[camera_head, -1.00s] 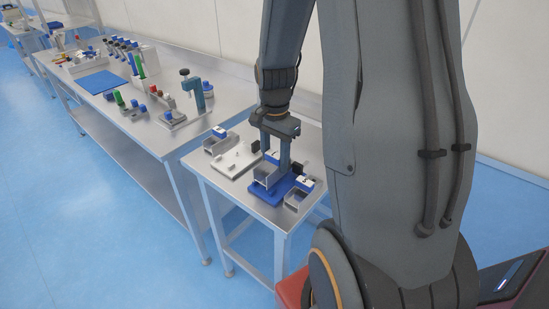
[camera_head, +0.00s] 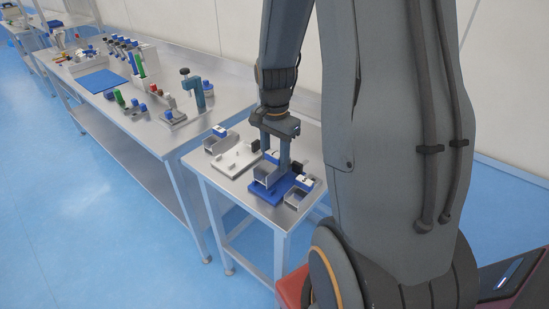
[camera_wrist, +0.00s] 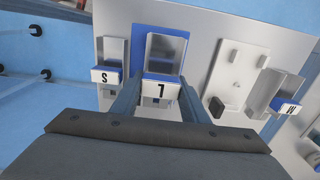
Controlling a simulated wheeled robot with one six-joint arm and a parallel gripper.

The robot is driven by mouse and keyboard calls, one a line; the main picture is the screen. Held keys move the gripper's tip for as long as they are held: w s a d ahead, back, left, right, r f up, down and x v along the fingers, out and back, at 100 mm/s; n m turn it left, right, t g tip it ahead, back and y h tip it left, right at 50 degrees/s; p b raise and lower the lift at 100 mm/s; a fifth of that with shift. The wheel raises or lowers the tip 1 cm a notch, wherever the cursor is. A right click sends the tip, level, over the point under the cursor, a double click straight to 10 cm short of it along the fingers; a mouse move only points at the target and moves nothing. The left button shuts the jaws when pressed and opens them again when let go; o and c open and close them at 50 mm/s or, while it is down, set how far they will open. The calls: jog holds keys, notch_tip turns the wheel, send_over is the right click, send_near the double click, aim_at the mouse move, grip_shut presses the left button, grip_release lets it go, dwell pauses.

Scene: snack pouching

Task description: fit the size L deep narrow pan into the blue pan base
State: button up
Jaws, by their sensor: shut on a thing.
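The size L deep narrow pan (camera_wrist: 164,55) is a grey metal tray with a white and blue tab marked L. In the head view the pan (camera_head: 264,175) is upright over the blue pan base (camera_head: 262,193). My gripper (camera_wrist: 158,92) is shut on the pan at its L tab, one finger on each side. The gripper also shows in the head view (camera_head: 279,163). In the wrist view the blue pan base (camera_wrist: 155,33) shows around the pan's far end. I cannot tell whether the pan rests fully down in the base.
The S pan (camera_wrist: 113,54) stands close beside the blue base. A white base plate (camera_wrist: 238,69) with pegs and a black block lies on the other side, with the M pan (camera_wrist: 284,90) beyond it. A longer bench (camera_head: 165,135) with tools stands to the left.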

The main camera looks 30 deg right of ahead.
jog(key=shift+f+b, duration=0.55)
jog(key=shift+f, duration=0.75)
dwell(0.4)
jog(key=o, duration=1.3)
jog(key=shift+r, duration=0.1)
jog(key=shift+r+b, duration=0.85)
jog(key=shift+r, duration=3.05)
jog(key=s+a+f+n, duration=0.2)
jog(key=s+a+n, duration=0.1)
jog(key=a+n, duration=0.3)
jog(key=s+a+f+n+t+b, duration=0.1)
jog(key=s+a+n, duration=0.3)
jog(key=a+n, duration=0.3)
jog(key=shift+s+f+n+b, duration=0.3)
jog(key=shift+f+n, duration=0.05)
jog(key=shift+n, duration=0.15)
